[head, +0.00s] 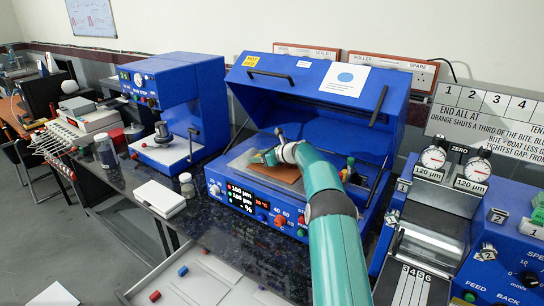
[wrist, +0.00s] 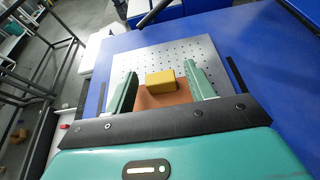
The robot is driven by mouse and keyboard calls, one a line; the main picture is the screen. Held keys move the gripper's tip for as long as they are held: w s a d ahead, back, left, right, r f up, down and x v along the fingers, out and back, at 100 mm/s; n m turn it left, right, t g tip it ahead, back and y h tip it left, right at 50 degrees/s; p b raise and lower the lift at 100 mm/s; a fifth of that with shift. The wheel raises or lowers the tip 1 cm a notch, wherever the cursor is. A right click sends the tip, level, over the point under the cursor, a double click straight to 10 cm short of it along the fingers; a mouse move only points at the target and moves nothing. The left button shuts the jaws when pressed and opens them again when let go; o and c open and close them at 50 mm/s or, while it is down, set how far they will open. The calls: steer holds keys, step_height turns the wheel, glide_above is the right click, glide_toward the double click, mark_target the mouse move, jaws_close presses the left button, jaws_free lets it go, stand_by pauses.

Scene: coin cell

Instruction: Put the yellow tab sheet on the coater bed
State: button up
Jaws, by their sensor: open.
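The yellow tab (wrist: 160,80) is a block on a copper-coloured sheet (wrist: 150,100), and it stands between my open fingers with a gap on both sides. The sheet also shows in the head view (head: 286,175). It appears to lie flat on the perforated metal coater bed (wrist: 203,52) inside the blue machine with the raised lid. My gripper (wrist: 161,69) is open and reaches over the bed; it also shows in the head view (head: 264,157). My wrist hides the near part of the sheet. In the head view my gripper and arm hide the tab.
The raised blue lid (head: 315,85) hangs behind and above my gripper. A blue machine with two dials (head: 433,157) stands at the right and a blue press (head: 205,100) at the left. A white box (head: 160,198) and small jar (head: 187,186) sit on the dark bench.

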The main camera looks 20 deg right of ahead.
step_height(320, 180, up, 4)
glide_above(282, 170)
steer(key=shift+r, duration=0.15)
steer(key=s+a+r+n+g+h, duration=0.1)
steer(key=s+a+r+n+g, duration=0.1)
steer(key=s+a+r+n, duration=0.4)
steer(key=s+a+r+n+g+h, duration=0.15)
steer(key=s+a+n, duration=0.25)
steer(key=s+a, duration=0.4)
steer(key=s+a+r+n+g, duration=0.2)
steer(key=s+a+r+n, duration=0.3)
steer(key=s+a, duration=0.25)
steer(key=s+a+f+n+h, duration=0.1)
steer(key=s+n, duration=0.6)
steer(key=s, duration=0.7)
steer(key=s+a+f+n+h, duration=0.1)
steer(key=s+f+n+h, duration=0.2)
steer(key=s+n, duration=0.4)
steer(key=s+h, duration=0.1)
steer(key=s, duration=0.6)
steer(key=shift+s+a+f, duration=0.2)
steer(key=shift+s, duration=0.15)
